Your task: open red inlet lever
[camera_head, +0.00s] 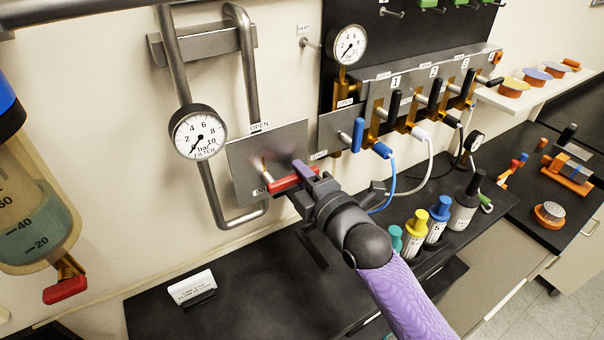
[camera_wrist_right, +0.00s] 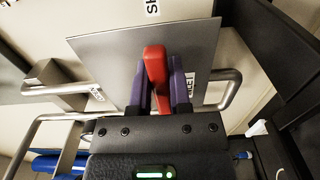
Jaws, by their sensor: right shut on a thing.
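The red inlet lever (camera_head: 287,184) is mounted on a grey metal plate (camera_head: 240,165) on the wall, and it lies roughly horizontal, pointing right from its pivot. An "OPEN" label (camera_head: 260,126) sits at the plate's top edge. My right gripper (camera_head: 305,175) is at the lever's handle with its purple fingers on it. In the right wrist view the red lever (camera_wrist_right: 156,68) stands between the two purple fingers of my right gripper (camera_wrist_right: 160,85), which are shut on it. My left gripper is not in view.
A pressure gauge (camera_head: 198,132) and bent grey pipes (camera_head: 208,190) are left of the plate. A manifold with blue (camera_head: 358,134) and black levers is to the right. Several colour-capped bottles (camera_head: 437,219) stand on the black bench (camera_head: 250,303) near my right forearm. Another red lever (camera_head: 65,290) is at far left.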

